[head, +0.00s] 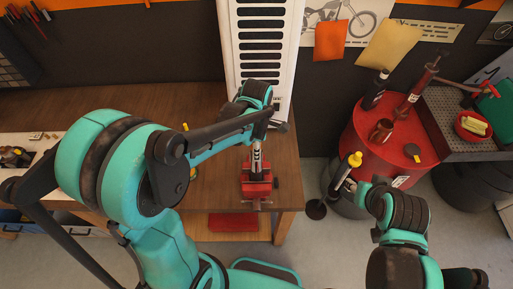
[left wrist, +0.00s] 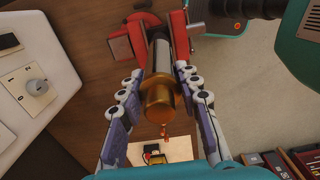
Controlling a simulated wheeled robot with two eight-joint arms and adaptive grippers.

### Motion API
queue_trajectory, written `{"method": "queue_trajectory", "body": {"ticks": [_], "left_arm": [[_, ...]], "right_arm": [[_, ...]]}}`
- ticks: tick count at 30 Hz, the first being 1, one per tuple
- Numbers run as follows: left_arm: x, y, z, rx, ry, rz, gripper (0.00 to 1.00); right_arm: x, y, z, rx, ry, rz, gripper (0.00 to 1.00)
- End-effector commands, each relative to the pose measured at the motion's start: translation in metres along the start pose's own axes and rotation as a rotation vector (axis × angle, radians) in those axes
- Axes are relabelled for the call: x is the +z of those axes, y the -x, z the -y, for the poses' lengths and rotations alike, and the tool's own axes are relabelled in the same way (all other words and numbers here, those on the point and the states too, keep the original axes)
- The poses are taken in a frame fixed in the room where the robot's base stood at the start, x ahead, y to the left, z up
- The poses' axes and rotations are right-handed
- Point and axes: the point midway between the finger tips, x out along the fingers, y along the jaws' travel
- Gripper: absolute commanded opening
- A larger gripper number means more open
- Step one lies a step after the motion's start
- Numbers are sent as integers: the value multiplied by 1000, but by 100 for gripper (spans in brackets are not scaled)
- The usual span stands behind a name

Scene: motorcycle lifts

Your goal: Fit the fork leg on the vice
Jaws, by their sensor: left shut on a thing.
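The fork leg (left wrist: 161,92) is a grey tube with a brass-coloured end, between the fingers of my left gripper (left wrist: 162,72) in the left wrist view. My left gripper is shut on it. The tube runs away from the camera toward the red vice (left wrist: 127,42), between its red jaw parts. In the head view the fork leg (head: 257,157) stands roughly upright at the red vice (head: 257,188) on the bench. I cannot tell whether the jaws touch it. My left arm hides part of the leg and the gripper there.
The wooden bench (head: 210,185) carries the vice near its front right edge. A white slotted cabinet (head: 262,40) stands behind. At the right, a red drum (head: 377,138) holds dark and red cylinders, and a yellow-topped cylinder (head: 346,172) stands beside it, close to my right arm.

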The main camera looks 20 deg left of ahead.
Motion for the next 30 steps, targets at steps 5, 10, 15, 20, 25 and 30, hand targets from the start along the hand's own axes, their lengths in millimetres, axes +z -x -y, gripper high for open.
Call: {"method": "queue_trajectory", "body": {"ticks": [5, 10, 15, 20, 25, 30], "left_arm": [[0, -3, 0, 0, 0, 0, 0], [0, -6, 0, 0, 0, 0, 0], [0, -9, 0, 0, 0, 0, 0], [0, -9, 0, 0, 0, 0, 0], [0, -9, 0, 0, 0, 0, 57], [0, -9, 0, 0, 0, 0, 57]], "right_arm": [[2, -3, 0, 0, 0, 0, 40], [3, -5, 0, 0, 0, 0, 40], [5, -7, 0, 0, 0, 0, 40], [5, -7, 0, 0, 0, 0, 40], [5, -7, 0, 0, 0, 0, 40], [5, -7, 0, 0, 0, 0, 40]]}}
